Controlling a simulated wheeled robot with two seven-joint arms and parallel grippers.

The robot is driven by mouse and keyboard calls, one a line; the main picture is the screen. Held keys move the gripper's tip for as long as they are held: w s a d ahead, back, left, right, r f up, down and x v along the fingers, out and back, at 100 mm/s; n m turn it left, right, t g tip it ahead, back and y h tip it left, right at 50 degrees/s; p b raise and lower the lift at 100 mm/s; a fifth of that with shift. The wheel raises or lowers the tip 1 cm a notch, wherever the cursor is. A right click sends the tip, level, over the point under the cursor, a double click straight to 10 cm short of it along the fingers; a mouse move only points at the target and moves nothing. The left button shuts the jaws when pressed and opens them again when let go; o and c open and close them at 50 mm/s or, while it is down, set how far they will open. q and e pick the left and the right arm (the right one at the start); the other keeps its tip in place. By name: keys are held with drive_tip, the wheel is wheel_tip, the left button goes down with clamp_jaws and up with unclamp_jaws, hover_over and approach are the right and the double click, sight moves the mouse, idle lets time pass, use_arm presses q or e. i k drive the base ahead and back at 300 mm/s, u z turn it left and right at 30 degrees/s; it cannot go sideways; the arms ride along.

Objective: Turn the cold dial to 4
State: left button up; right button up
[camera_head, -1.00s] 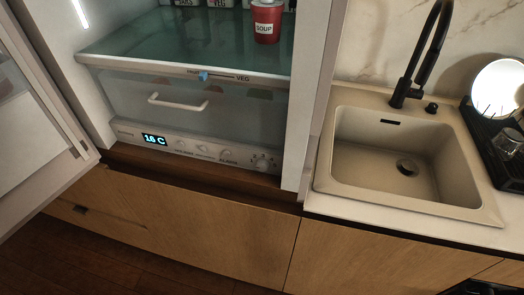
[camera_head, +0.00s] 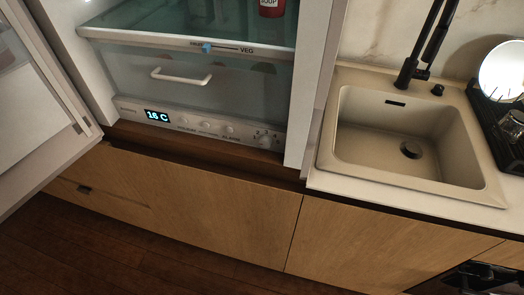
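The cold dial (camera_head: 264,140) is a small round knob at the right end of the control strip (camera_head: 213,127) along the bottom of the open fridge. Marks surround it, but they are too small to read, so its setting cannot be told. A lit display (camera_head: 158,116) at the strip's left reads what looks like 16 C or 1.6 C. Several small buttons lie between display and dial. Neither of my grippers is in view.
The fridge door (camera_head: 45,100) stands open at the left. A clear drawer (camera_head: 190,88) with a white handle (camera_head: 181,76) sits above the strip, under a glass shelf with a red soup cup (camera_head: 271,9). A sink (camera_head: 405,140) and dish rack (camera_head: 497,120) are at the right. Wooden cabinet fronts (camera_head: 215,215) lie below.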

sight(264, 142)
drive_tip(key=k, duration=1.1)
drive_tip(key=u, duration=0.95)
drive_tip(key=i, duration=1.05)
drive_tip(key=z, duration=0.4)
